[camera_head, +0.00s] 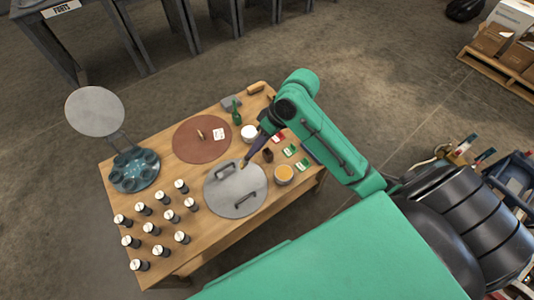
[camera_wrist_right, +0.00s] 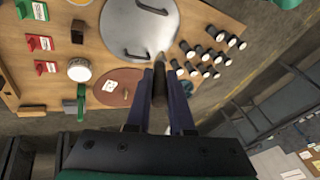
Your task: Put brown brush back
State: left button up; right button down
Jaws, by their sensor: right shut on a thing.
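My right gripper (camera_head: 252,152) reaches over the table from the right. It is shut on a slim dark brown brush (camera_wrist_right: 159,88), which points away from the jaws with its pale tip over the edge of the grey round lid (camera_wrist_right: 120,40). In the head view the lid (camera_head: 221,198) has two dark handles, and the tip of the brush (camera_head: 242,163) shows yellowish beside one. I cannot tell if the tip touches the lid. A small dark brown holder (camera_head: 268,156) stands right of the gripper; it also shows in the wrist view (camera_wrist_right: 77,31). My left gripper is not in view.
A red-brown disc (camera_head: 195,146) lies behind. Several black, white-topped pots (camera_head: 153,229) fill the front left.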

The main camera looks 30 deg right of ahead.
jog(key=w+d+f+n+g+h+b, duration=0.2)
jog(key=w+f+n+b, duration=0.15)
jog(key=w+n, duration=0.2)
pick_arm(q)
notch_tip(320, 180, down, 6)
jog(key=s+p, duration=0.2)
pick_arm(e)
jog(key=w+d+r+n+h, duration=0.3)
jog(key=w+d+r, duration=0.2)
jog(key=d+r, duration=0.15)
notch_tip(320, 180, down, 21)
jog(key=b, duration=0.5)
jog(key=shift+d+r, duration=0.15)
jog(key=shift+d, duration=0.2)
jog(key=c, duration=0.8)
grip_release()
jog(key=shift+w, duration=0.1)
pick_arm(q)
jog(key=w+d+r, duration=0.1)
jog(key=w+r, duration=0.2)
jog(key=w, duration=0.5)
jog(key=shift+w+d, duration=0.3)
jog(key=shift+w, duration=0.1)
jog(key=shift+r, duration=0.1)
